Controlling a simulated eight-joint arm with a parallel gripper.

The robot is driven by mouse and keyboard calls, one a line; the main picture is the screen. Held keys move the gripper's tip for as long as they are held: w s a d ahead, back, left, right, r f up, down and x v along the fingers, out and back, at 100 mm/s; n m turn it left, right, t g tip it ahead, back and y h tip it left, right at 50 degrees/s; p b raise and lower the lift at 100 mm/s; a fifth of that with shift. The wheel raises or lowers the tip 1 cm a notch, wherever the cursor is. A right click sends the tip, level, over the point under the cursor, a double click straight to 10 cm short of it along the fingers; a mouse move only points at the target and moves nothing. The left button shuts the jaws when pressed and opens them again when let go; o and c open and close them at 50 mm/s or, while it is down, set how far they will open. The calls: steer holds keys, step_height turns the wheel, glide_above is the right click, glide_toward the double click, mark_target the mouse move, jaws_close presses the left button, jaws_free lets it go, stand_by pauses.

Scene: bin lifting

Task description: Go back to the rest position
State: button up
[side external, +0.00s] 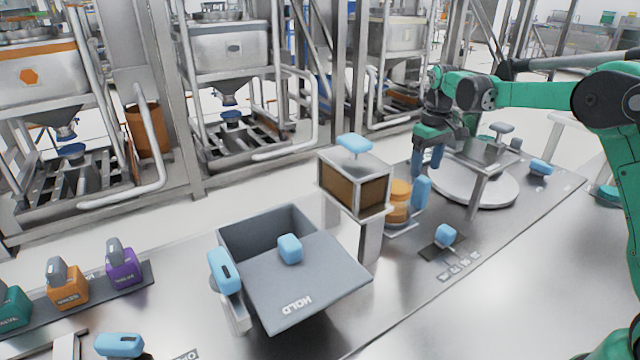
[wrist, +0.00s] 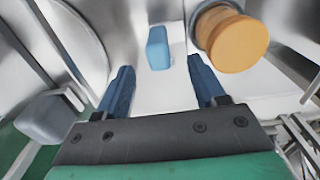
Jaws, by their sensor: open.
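My gripper (side external: 428,162) is on the green arm at the right of the side view, pointing down above the steel bench. In the wrist view my gripper (wrist: 165,90) has its two blue fingers spread apart, with nothing between them.
A brown-sided box with a blue-handled lid (side external: 353,185) stands left of my gripper. A grey bin with a sloped HOLD lid (side external: 305,285) is at the front. A round plate under a steel stand (side external: 480,185) is to the right.

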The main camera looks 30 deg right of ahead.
steer(key=s+a+r+t, duration=0.2)
steer(key=s+a+r, duration=0.1)
steer(key=a+r, duration=0.25)
steer(key=s+a+f+t, duration=0.2)
steer(key=s+a+t, duration=0.3)
steer(key=s+a, duration=0.6)
steer(key=shift+s, duration=0.3)
